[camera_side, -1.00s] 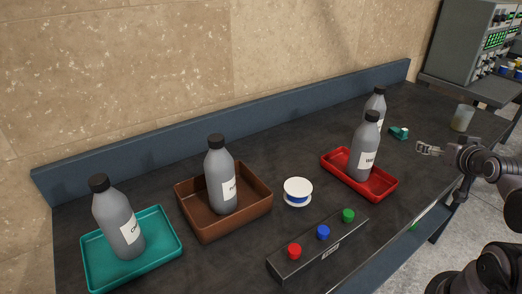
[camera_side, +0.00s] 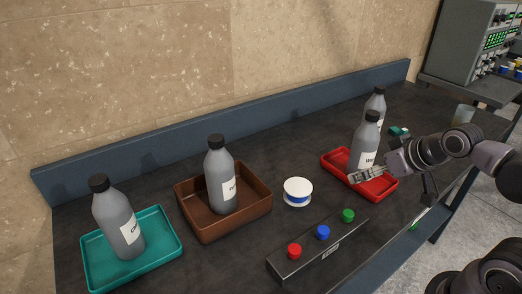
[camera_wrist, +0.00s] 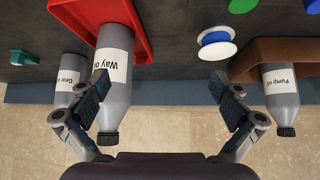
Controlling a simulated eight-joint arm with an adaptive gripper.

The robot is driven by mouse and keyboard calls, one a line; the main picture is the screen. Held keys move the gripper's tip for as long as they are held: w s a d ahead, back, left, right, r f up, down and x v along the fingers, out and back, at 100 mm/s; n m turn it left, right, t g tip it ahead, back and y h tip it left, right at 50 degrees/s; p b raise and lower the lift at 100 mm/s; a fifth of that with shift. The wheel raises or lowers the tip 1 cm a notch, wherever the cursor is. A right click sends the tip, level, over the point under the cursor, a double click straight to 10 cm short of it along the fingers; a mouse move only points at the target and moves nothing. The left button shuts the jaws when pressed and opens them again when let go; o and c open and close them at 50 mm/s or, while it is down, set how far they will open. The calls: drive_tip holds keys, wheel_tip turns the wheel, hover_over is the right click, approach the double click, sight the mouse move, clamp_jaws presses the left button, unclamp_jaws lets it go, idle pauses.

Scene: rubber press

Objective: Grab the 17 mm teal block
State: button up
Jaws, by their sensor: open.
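The teal block (camera_side: 397,130) lies on the dark bench at the back right in the side view, partly hidden behind my arm. In the wrist view a small teal piece (camera_wrist: 22,57) shows at the far left edge, well outside my fingers. My gripper (camera_side: 354,175) is open and empty and appears over or near the front of the red tray. In the wrist view my open gripper (camera_wrist: 160,88) has its left finger overlapping the Way oil bottle (camera_wrist: 115,75); I cannot tell whether they touch.
The Way oil bottle stands in the red tray (camera_side: 338,157), with a Gear oil bottle (camera_side: 376,102) behind. A white and blue spool (camera_side: 298,191), a button box (camera_side: 295,267), a brown tray (camera_side: 257,208) with a bottle, and a teal tray (camera_side: 165,225) with a bottle stand left.

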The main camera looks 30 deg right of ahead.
drive_tip(key=shift+n+g+y, duration=0.6)
drive_tip(key=shift+n, duration=0.2)
drive_tip(key=a, duration=0.4)
drive_tip(key=shift+s+a+f, duration=0.1)
drive_tip(key=shift+s+a, duration=0.05)
drive_tip(key=shift+s, duration=0.15)
drive_tip(key=c, duration=1.1)
drive_tip(key=w+d+r+n+g, duration=0.35)
drive_tip(key=d+r+g, duration=0.25)
drive_tip(key=d, duration=0.3)
drive_tip(key=n+g, duration=0.1)
drive_tip(key=n, duration=1.1)
hover_over(405, 129)
wheel_tip(405, 129, down, 4)
drive_tip(key=shift+a+f, duration=0.1)
drive_tip(key=shift+f, duration=4.9)
